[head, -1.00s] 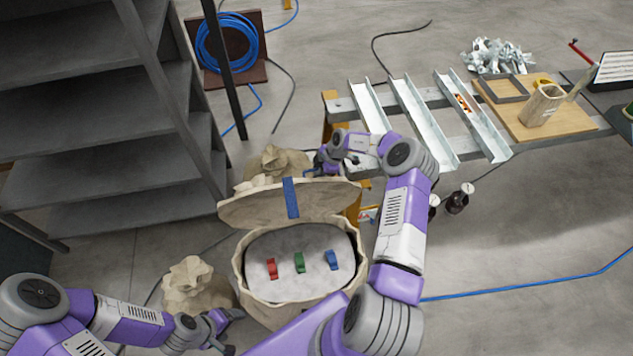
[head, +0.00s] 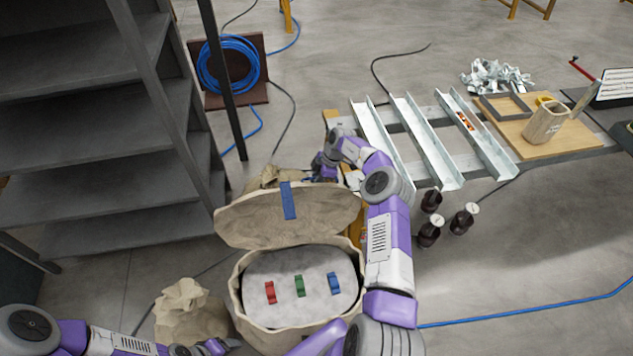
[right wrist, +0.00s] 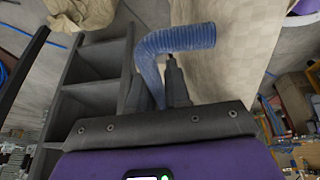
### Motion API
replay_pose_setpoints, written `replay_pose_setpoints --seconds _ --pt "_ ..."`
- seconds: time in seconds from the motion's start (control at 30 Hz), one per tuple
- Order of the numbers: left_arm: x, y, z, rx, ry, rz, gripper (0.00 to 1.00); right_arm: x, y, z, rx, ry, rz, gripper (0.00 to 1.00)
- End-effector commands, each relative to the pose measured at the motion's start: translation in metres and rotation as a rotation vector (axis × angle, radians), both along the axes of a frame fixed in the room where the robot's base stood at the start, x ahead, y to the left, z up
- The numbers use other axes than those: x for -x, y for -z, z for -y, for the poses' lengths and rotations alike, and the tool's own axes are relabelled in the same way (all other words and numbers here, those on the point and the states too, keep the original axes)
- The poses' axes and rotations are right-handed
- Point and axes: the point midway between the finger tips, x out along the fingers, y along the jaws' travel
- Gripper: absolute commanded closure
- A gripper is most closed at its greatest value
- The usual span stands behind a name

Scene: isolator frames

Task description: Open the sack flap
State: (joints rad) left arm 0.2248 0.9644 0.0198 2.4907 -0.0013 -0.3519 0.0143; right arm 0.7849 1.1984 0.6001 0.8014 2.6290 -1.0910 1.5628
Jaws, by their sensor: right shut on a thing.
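The beige sack (head: 240,290) stands open at the front centre. Its round flap (head: 250,225) is raised and tilted up at the far side of the mouth. A blue strap (head: 288,202) runs over the flap's far edge; it also shows ribbed and bent in the right wrist view (right wrist: 185,38). My right gripper (head: 322,168) is behind the flap's upper right, shut on the strap. Inside the sack, a grey surface (head: 285,265) bears a red piece (head: 270,293), a green piece (head: 300,286) and a blue piece (head: 334,283). My left gripper (head: 215,347) is low beside the sack, partly cut off.
A small beige sack (head: 185,310) stands left of the open one; another (head: 268,178) is behind the flap. Dark shelving (head: 90,130) rises at left. A bench with metal channels (head: 430,140) is at right, with dark bottles (head: 463,220) on the floor.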

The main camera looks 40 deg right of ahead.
Motion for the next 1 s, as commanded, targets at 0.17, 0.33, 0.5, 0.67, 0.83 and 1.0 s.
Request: replay_pose_setpoints --seconds 0.17,0.33,0.5,0.67,0.83,1.0 --pt "0.000 0.000 0.000 0.000 0.000 0.000 0.28 0.002 0.004 -0.001 -0.001 -0.003 -0.008 1.00" --pt "0.000 0.000 0.000 0.000 0.000 0.000 0.28 0.002 0.004 -0.001 -0.002 -0.003 -0.006 0.77" --pt "0.000 0.000 0.000 0.000 0.000 0.000 0.28 0.001 0.002 -0.001 0.000 -0.001 -0.004 0.77" --pt "0.000 0.000 0.000 0.000 0.000 0.000 0.28 0.002 -0.005 0.002 0.000 -0.001 -0.002 0.77" --pt "0.000 -0.002 0.000 0.000 0.000 0.000 0.28 0.006 -0.030 0.012 0.001 0.000 0.000 0.77" --pt "0.000 -0.003 0.000 0.000 0.000 0.000 0.28 0.012 -0.054 0.021 -0.001 -0.001 -0.004 0.77"
